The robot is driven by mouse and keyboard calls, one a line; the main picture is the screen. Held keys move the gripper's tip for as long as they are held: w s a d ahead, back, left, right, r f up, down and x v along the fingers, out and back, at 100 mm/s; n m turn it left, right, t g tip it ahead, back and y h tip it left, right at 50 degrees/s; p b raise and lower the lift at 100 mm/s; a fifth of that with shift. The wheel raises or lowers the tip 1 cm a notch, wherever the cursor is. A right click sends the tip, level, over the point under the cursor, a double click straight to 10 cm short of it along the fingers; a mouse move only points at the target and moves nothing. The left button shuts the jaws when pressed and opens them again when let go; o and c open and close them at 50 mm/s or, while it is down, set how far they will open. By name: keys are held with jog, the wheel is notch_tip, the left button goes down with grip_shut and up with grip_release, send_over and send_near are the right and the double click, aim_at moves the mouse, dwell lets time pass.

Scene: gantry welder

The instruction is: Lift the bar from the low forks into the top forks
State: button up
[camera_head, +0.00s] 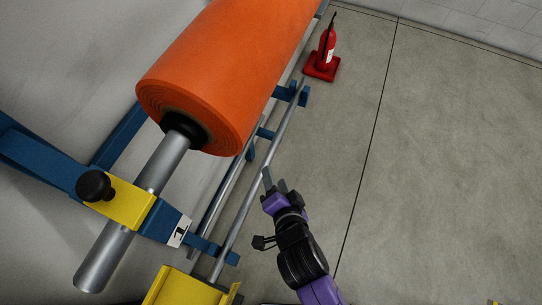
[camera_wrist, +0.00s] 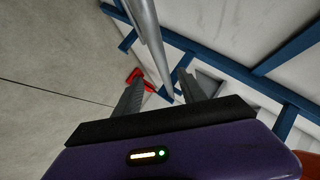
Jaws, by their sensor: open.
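A thin grey metal bar (camera_head: 245,205) runs lengthwise below the orange roll, along blue fork-like brackets (camera_head: 291,92). A second, parallel bar (camera_head: 219,203) runs just to its left. My gripper (camera_head: 275,181) is open beside the right-hand bar, on its right side, with its left fingertip close to it. In the wrist view a grey bar (camera_wrist: 149,35) comes down from the top and passes between the two open fingers (camera_wrist: 158,88). I cannot tell whether a finger touches the bar. Much of the far brackets is hidden by the roll.
A large orange roll (camera_head: 225,70) on a thick grey shaft (camera_head: 158,170) overhangs the bars at the upper left. A yellow clamp with a black knob (camera_head: 95,186) sits on the blue frame. The floor at right is clear.

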aim_at(268, 163)
jog(key=shift+p+x, duration=0.35)
jog(key=shift+x, duration=3.35)
jog(key=shift+a, duration=0.15)
jog(key=shift+r, duration=0.1)
grip_shut()
jog(key=shift+r, duration=0.1)
